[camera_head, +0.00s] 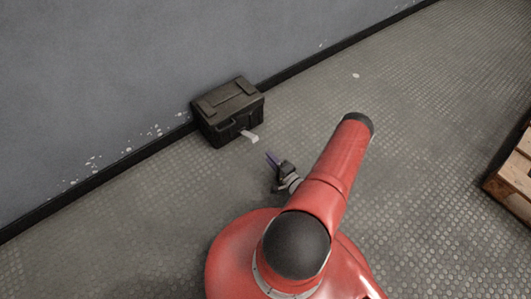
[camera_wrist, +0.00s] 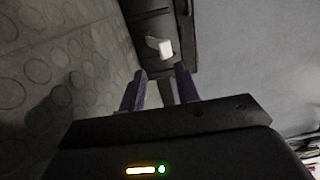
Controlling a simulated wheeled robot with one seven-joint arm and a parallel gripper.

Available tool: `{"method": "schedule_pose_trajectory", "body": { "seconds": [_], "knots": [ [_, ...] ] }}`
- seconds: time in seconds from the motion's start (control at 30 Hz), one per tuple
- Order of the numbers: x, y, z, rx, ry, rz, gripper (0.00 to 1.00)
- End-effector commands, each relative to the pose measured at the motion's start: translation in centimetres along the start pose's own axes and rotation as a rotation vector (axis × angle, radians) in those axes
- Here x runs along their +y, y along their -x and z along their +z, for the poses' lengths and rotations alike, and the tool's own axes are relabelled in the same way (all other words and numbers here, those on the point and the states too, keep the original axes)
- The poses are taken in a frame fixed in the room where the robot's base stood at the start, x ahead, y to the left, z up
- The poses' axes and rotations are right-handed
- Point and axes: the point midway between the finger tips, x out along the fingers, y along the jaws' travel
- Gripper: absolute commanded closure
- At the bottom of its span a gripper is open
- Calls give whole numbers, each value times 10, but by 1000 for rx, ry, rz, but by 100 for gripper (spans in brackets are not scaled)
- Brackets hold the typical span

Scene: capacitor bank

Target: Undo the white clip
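A dark box (camera_head: 228,110) stands on the floor against the grey wall, and it also shows at the top of the wrist view (camera_wrist: 150,22). The white clip (camera_head: 250,136) sticks out from the box's front side, low in the head view's picture of it. In the wrist view the white clip (camera_wrist: 163,47) lies just beyond my fingertips, and nothing covers it. My gripper (camera_head: 272,158) points toward the clip from the lower right. In the wrist view its purple fingers (camera_wrist: 161,74) stand apart with a gap between them, empty. They do not touch the clip.
The grey wall (camera_head: 90,80) with a black skirting runs behind the box. A wooden pallet (camera_head: 515,172) lies at the right edge. The studded floor (camera_head: 420,110) between is clear.

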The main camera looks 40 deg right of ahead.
Motion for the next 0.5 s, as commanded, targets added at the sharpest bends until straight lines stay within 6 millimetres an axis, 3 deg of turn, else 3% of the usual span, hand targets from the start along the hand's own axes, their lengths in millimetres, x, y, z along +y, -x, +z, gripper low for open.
{"method": "schedule_pose_trajectory", "body": {
  "seconds": [0.2,0.5],
  "knots": [
    [0,25,0,1,-1,0,68],
    [0,28,0,-1,-1,0,68]
  ]
}}
